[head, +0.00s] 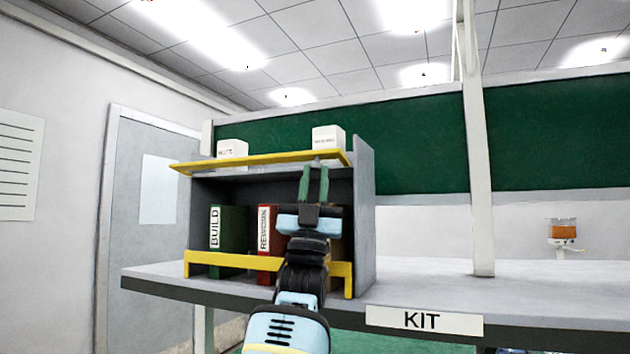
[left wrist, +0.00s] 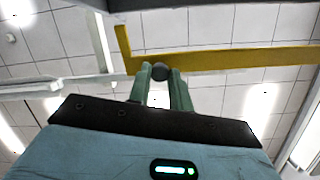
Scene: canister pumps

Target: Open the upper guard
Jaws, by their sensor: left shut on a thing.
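The upper guard (head: 255,159) is a yellow bar along the top front of the grey cabinet. It sits level with the cabinet's top edge and its left end juts out, so it looks swung up. In the left wrist view the yellow guard (left wrist: 235,61) crosses the ceiling background, with a dark round knob (left wrist: 160,71) on it. My left gripper (head: 317,167) reaches up in front of the cabinet, its green fingers shut on the knob; the fingertips (left wrist: 160,73) also show in the left wrist view. My right gripper is not in view.
A lower yellow guard (head: 220,260) crosses the cabinet's (head: 364,210) bottom front. A green binder (head: 229,240) and red binder (head: 265,225) stand inside. White boxes (head: 328,138) sit on top. The shelf marked KIT (head: 424,320) is clear to the right, up to a post (head: 480,200).

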